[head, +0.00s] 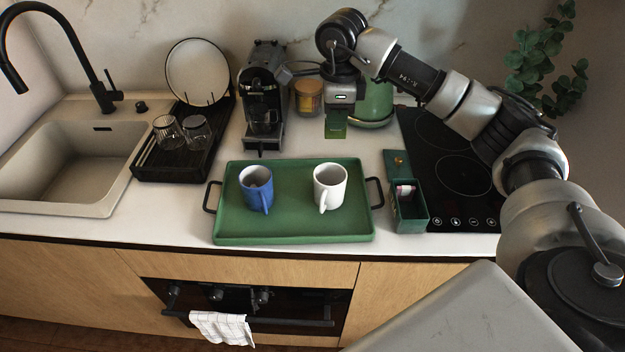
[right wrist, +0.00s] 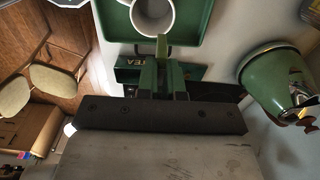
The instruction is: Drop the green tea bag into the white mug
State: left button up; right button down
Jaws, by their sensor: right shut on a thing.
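My right gripper (head: 341,103) points down over the back of the counter, shut on the green tea bag (head: 336,125), which hangs below it. In the right wrist view the tea bag (right wrist: 162,48) shows edge-on between the fingers. The white mug (head: 329,187) stands upright on the right half of the green tray (head: 290,222), nearer the front than the gripper in the head view. Its open rim (right wrist: 153,14) shows at the top of the right wrist view, apart from the bag. My left gripper is not in view.
A blue mug (head: 257,188) stands left of the white one. An open green tea box (head: 409,207) is right of the tray. A coffee machine (head: 264,95), a jar (head: 308,97) and a green kettle (head: 375,103) stand behind. The cooktop (head: 450,165) is at right.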

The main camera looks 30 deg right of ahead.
aim_at(338, 138)
jog(key=shift+s+d+f+b, duration=0.15)
jog(key=shift+d+f+b, duration=0.05)
jog(key=shift+f+b, duration=0.4)
jog(key=shift+s+d+f+b, duration=0.2)
jog(key=shift+f+b, duration=0.15)
jog(key=shift+f, duration=0.35)
notch_tip(338, 138, down, 2)
jog(key=shift+w+a+f+b, duration=0.1)
jog(key=shift+w+b, duration=0.05)
jog(key=shift+b, duration=0.55)
jog(key=shift+f, duration=0.35)
jog(key=shift+f+b, duration=0.3)
jog(key=shift+b, duration=0.05)
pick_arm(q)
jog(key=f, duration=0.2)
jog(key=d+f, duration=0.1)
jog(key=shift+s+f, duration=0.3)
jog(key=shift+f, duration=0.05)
pick_arm(e)
jog(key=c, duration=1.2)
grip_release()
jog(key=shift+r, duration=0.1)
